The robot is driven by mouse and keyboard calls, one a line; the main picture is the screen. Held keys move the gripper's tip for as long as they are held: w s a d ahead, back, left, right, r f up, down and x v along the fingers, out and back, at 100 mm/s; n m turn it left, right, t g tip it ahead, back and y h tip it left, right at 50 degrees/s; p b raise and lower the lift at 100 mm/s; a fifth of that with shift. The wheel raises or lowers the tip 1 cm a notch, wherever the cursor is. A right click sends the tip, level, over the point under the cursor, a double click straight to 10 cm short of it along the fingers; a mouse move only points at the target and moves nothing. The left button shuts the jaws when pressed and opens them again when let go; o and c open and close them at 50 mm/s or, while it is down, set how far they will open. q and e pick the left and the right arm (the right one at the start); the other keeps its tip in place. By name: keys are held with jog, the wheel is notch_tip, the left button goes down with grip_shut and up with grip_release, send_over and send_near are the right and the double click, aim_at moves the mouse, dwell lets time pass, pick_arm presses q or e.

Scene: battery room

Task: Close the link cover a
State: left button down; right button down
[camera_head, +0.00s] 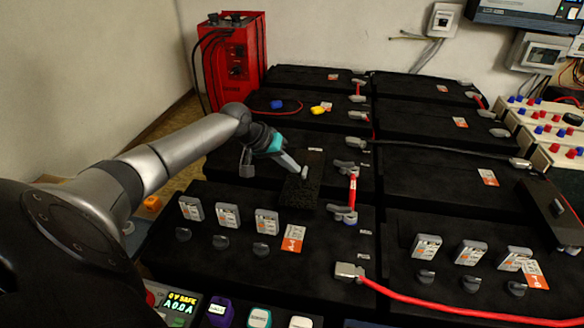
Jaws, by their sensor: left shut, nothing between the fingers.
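My left gripper (303,172) reaches in from the left, with a teal band behind its grey fingers. The fingers are shut with nothing between them. Their tips are at a dark, rough-textured flap (303,190) on the near left battery block, which looks like a link cover. I cannot tell whether the tips touch it or how far it is tilted. To its right a red link (352,188) between grey terminals lies exposed. A second dark cover-like bar (548,210) sits at the right edge. I cannot read which one is marked a. My right gripper is not in view.
Black battery blocks (420,190) fill the middle in two columns. Several grey caps (227,214) stand on the near left block. A red cable (450,317) runs along the front right. A red charger unit (236,60) stands at the back left.

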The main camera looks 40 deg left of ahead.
aim_at(319, 175)
pick_arm(q)
jog(key=shift+w+d, duration=0.1)
jog(key=shift+d, duration=0.1)
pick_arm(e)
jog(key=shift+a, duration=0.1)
